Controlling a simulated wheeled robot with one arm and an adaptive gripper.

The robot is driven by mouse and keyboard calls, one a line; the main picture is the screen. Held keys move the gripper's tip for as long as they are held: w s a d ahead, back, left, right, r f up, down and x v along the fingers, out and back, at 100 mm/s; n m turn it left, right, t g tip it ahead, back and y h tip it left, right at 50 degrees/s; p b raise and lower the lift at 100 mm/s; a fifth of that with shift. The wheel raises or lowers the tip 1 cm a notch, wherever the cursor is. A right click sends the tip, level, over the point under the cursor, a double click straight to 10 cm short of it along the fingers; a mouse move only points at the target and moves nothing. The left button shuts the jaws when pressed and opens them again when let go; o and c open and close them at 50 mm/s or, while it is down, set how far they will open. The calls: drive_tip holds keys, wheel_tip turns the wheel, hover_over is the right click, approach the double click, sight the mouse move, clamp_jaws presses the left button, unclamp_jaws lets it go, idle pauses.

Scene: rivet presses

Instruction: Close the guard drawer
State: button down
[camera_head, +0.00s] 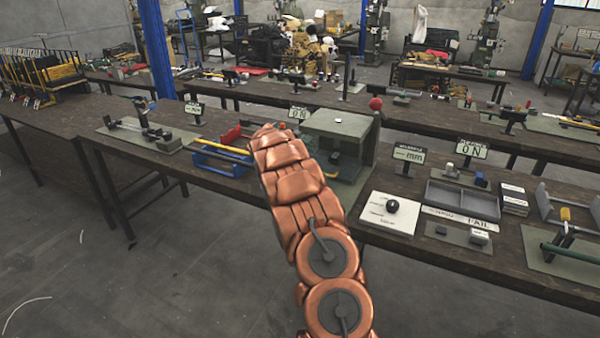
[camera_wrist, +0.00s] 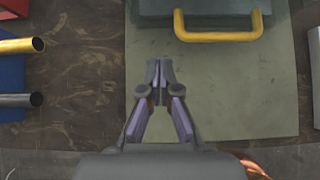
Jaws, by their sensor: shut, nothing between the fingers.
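The drawer's yellow handle (camera_wrist: 218,36) shows at the top of the wrist view, fixed to a dark grey front (camera_wrist: 190,8). The drawer's extent beyond the picture edge is hidden. My gripper (camera_wrist: 160,72) is shut and empty, just left of the handle and short of it, over a grey-green base plate (camera_wrist: 225,105). It appears apart from the handle. In the head view a grey-green box-shaped housing (camera_head: 341,127) stands on the bench behind my copper arm.
A blue rack (camera_head: 218,163) with a yellow bar stands left of my arm. Right of it are a white sheet with a black knob (camera_head: 392,206), a grey tray (camera_head: 462,201) and an ON sign (camera_head: 472,149). The bench (camera_wrist: 75,75) between rack and plate is bare.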

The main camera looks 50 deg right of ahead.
drive_tip(key=b+v, duration=0.1)
drive_tip(key=v, duration=0.5)
drive_tip(key=shift+a, duration=0.15)
drive_tip(key=shift+r, duration=0.1)
drive_tip(key=s+a+r+m+g+y, duration=0.15)
drive_tip(key=s+a+m, duration=0.35)
drive_tip(key=a, duration=0.5)
drive_tip(key=s+a+r+m+y, duration=0.1)
drive_tip(key=s+a+r+m, duration=0.25)
drive_tip(key=s+a, duration=0.45)
drive_tip(key=s+a+r+m+y, duration=0.2)
drive_tip(key=s+a+m, duration=0.3)
drive_tip(key=a, duration=0.6)
drive_tip(key=s+a+f+m+g+y, duration=0.1)
drive_tip(key=s+a+m, duration=0.3)
drive_tip(key=s+a, duration=0.6)
drive_tip(key=s+a+f+m+g+y, duration=0.1)
drive_tip(key=s+a+f+m+y, duration=0.1)
drive_tip(key=s+a, duration=0.9)
drive_tip(key=s+m+y, duration=0.1)
drive_tip(key=s+m, duration=0.1)
drive_tip(key=s, duration=0.3)
drive_tip(key=shift+a+g, duration=0.2)
drive_tip(key=shift+g, duration=0.15)
drive_tip(key=shift+f, duration=0.15)
